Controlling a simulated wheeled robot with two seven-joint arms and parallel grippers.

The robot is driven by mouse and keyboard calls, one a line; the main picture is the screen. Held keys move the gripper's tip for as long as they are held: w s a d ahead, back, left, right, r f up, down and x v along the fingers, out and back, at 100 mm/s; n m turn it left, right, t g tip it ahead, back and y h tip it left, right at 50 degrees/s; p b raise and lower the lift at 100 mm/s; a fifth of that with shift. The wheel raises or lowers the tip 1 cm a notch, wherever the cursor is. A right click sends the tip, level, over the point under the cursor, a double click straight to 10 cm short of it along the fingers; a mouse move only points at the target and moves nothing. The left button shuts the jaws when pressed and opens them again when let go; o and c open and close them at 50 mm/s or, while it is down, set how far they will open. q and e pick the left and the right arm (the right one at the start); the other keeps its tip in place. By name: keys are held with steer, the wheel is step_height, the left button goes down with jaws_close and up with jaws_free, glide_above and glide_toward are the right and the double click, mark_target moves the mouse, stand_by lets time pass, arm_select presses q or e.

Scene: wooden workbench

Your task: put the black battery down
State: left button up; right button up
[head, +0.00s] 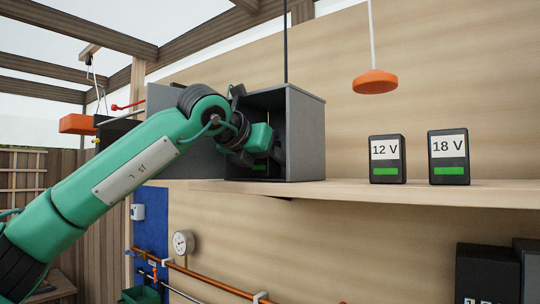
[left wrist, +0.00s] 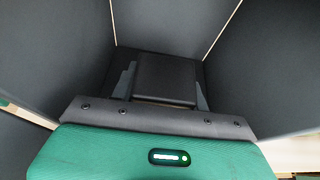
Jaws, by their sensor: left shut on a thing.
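My left gripper (head: 262,150) reaches into an open-fronted dark grey cabinet (head: 307,140) on the wooden shelf. In the left wrist view the gripper (left wrist: 164,92) is shut on a black battery (left wrist: 166,75), with one finger on each side of it. The battery is inside the cabinet, between the grey walls. In the head view a dark piece with a green stripe, likely this battery (head: 259,167), shows low in the cabinet below the gripper. Whether it touches the cabinet floor cannot be told. My right gripper is not in view.
A 12 V battery (head: 387,160) and an 18 V battery (head: 449,158) stand upright on the shelf (head: 340,190) right of the cabinet. An orange lamp (head: 375,83) hangs above. A grey door panel (head: 165,100) stands open at the cabinet's left. Pipes and a gauge (head: 183,243) are below.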

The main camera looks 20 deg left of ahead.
arm_select(q)
steer(key=shift+s+d, duration=0.1)
steer(key=o, duration=0.8)
steer(key=shift+f, duration=0.15)
steer(key=o, duration=0.4)
steer(key=shift+o, duration=0.2)
